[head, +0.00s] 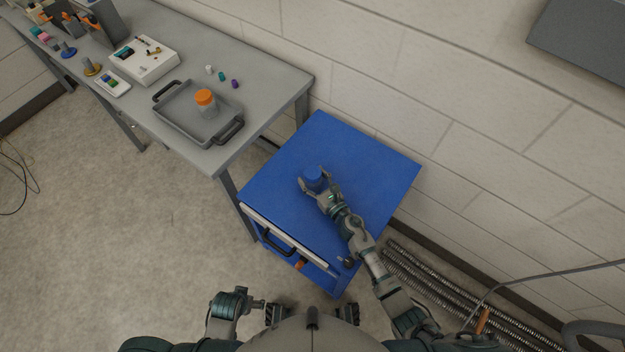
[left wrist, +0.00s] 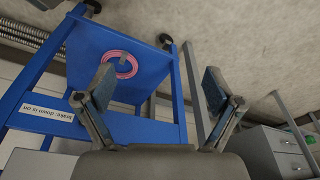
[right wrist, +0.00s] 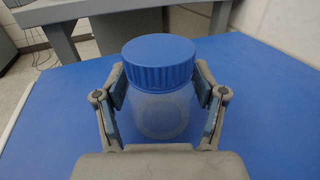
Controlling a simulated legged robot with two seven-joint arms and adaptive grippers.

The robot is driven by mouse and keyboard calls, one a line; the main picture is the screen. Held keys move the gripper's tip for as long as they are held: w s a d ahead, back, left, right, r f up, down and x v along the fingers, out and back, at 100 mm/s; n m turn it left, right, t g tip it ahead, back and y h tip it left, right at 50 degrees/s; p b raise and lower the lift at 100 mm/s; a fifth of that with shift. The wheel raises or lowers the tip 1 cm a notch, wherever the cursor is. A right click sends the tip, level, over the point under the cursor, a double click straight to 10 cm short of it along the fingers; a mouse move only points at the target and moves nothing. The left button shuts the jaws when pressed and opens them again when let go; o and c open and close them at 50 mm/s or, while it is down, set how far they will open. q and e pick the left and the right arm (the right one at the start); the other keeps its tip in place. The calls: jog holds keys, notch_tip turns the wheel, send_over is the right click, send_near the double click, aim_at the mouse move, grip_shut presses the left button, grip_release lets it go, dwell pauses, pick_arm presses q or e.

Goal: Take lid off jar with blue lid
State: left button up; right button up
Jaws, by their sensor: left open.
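The jar (right wrist: 160,116) has a clear body and a ribbed blue lid (right wrist: 158,62), and stands upright on the blue cart top. In the head view its blue lid (head: 313,174) shows near the cart's middle. My right gripper (head: 315,184) reaches in from the front. In the right wrist view its two fingers (right wrist: 160,90) press the jar's body from both sides, just below the lid. The lid is on the jar. My left gripper (left wrist: 155,88) is open and empty, low in front of the cart; the head view shows it at the bottom edge.
A grey table (head: 270,75) at the left holds a grey tray (head: 172,112) with an orange-lidded jar (head: 206,101), a white box (head: 146,62) and small coloured items. A wall stands behind the cart. Metal hoses (head: 440,285) lie at its right.

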aim_at(313, 174)
jog(key=c, duration=0.6)
jog(key=shift+c, duration=0.2)
jog(key=shift+r, duration=0.1)
jog(key=shift+r, duration=0.2)
jog(key=r+p, duration=0.1)
jog(key=s+r+p, duration=0.1)
jog(key=r, duration=0.1)
jog(key=shift+d+r+p, duration=0.1)
jog(key=shift+p, duration=0.2)
jog(key=s, duration=0.5)
jog(key=s+d, duration=0.1)
jog(key=s, duration=0.2)
jog(key=shift+s+d+r+p, duration=0.1)
jog(key=shift+r+p, duration=0.2)
jog(key=shift+p, duration=0.1)
jog(key=s, duration=0.4)
jog(key=s+d, duration=0.1)
jog(key=shift+s+r, duration=0.25)
jog(key=shift+s, duration=0.15)
pick_arm(q)
notch_tip(313, 174, down, 8)
jog(key=s, duration=0.1)
jog(key=shift+f, duration=0.25)
pick_arm(e)
jog(key=shift+s+r, duration=0.1)
jog(key=shift+s, duration=0.3)
pick_arm(q)
jog(key=shift+s, duration=0.1)
